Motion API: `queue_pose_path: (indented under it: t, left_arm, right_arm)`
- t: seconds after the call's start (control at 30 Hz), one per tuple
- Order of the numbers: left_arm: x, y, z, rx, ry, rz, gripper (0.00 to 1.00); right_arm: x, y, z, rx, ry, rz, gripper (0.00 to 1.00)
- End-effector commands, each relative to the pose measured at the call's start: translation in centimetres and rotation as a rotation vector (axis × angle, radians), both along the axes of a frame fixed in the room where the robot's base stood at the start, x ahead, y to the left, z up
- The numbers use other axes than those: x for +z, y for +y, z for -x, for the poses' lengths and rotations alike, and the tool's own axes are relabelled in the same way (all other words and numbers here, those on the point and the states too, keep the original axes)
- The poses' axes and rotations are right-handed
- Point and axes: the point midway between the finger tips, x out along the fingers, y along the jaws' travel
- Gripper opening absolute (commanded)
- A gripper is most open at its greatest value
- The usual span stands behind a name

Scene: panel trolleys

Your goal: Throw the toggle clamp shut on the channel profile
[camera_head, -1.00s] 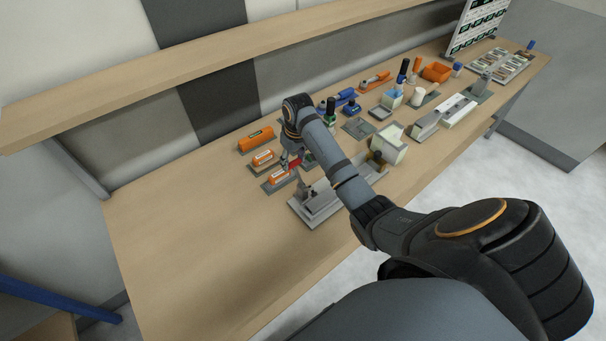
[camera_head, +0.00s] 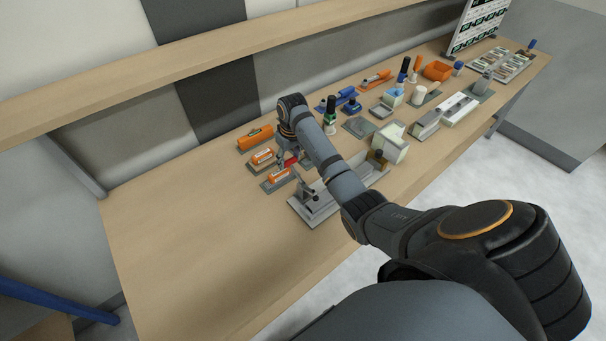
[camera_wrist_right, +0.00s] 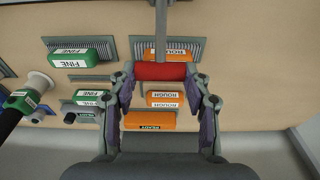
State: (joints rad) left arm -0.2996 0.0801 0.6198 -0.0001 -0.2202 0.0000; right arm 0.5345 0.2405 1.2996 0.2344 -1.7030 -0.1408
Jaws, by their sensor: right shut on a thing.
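My right gripper (camera_head: 290,157) is above the bench, at the back left of the grey fixture (camera_head: 296,207). In the right wrist view its fingers (camera_wrist_right: 161,76) are shut around the red handle (camera_wrist_right: 160,71) of the toggle clamp. A grey lever bar (camera_wrist_right: 161,22) runs from that handle to the top of the picture. In the head view a bit of the red handle (camera_head: 291,162) shows under the gripper. The grey clamp parts (camera_head: 305,189) stand on the fixture. The channel profile (camera_head: 322,203) lies along the fixture, partly behind my arm. My left gripper is not in view.
Orange blocks on grey plates (camera_head: 275,179) lie close to the left of the gripper. Tools and bins fill the bench further right. The bench's left part (camera_head: 190,240) is clear. A shelf (camera_head: 200,75) overhangs the back.

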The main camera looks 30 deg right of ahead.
Motion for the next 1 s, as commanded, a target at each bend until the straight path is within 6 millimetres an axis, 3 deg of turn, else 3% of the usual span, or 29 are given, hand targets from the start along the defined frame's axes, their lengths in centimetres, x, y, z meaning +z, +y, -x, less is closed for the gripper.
queue_pose_path:
  t: [1.0]
  left_arm:
    - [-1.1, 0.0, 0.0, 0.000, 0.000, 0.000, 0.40]
  right_arm:
    - [-1.7, 0.1, -1.0, 0.000, -0.006, 0.000, 0.24]
